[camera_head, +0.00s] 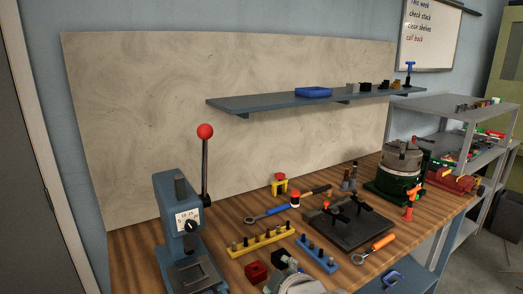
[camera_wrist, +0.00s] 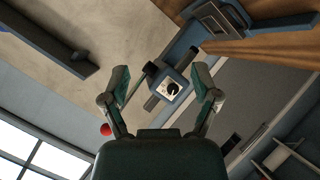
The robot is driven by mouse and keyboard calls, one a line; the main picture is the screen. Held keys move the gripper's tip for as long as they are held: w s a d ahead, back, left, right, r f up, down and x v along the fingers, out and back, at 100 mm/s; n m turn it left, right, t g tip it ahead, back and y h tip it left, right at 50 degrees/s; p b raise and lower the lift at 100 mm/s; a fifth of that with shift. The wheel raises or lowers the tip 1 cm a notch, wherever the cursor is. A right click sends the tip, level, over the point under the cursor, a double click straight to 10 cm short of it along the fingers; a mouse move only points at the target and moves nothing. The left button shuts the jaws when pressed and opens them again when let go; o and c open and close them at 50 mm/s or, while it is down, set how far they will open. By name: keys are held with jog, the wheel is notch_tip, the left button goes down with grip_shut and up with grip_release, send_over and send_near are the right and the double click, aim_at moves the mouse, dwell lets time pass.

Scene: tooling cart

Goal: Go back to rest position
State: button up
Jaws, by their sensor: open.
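My gripper (camera_wrist: 162,86) shows in the wrist view with its two fingers spread apart. Nothing is held between them. Beyond the fingers stands the blue press (camera_wrist: 184,84) with its white dial, seen at a tilt. Its red lever knob (camera_wrist: 105,130) shows left of the fingers. In the head view the press (camera_head: 181,222) stands at the left end of the wooden bench, with the red knob (camera_head: 205,131) up on its lever. I cannot make out my gripper's fingers in the head view.
The wooden bench (camera_head: 135,240) holds a yellow rack (camera_head: 262,240), a blue rack (camera_head: 318,254), a dark plate fixture (camera_head: 350,229), an orange wrench (camera_head: 373,249) and a green chuck (camera_head: 400,172). A wall shelf (camera_head: 255,102) hangs above. A grey cart (camera_head: 440,105) stands right.

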jog(key=s+d+f+m+g+h, duration=0.1)
jog(key=s+d+m+g+h, duration=0.2)
jog(key=s+d+m, duration=0.9)
jog(key=s+m+g, duration=0.1)
jog(key=s+g, duration=0.2)
jog(key=shift+d+f+h, duration=0.15)
jog(key=shift+f+h, duration=0.15)
jog(key=shift+h, duration=0.1)
jog(key=shift+w, duration=0.1)
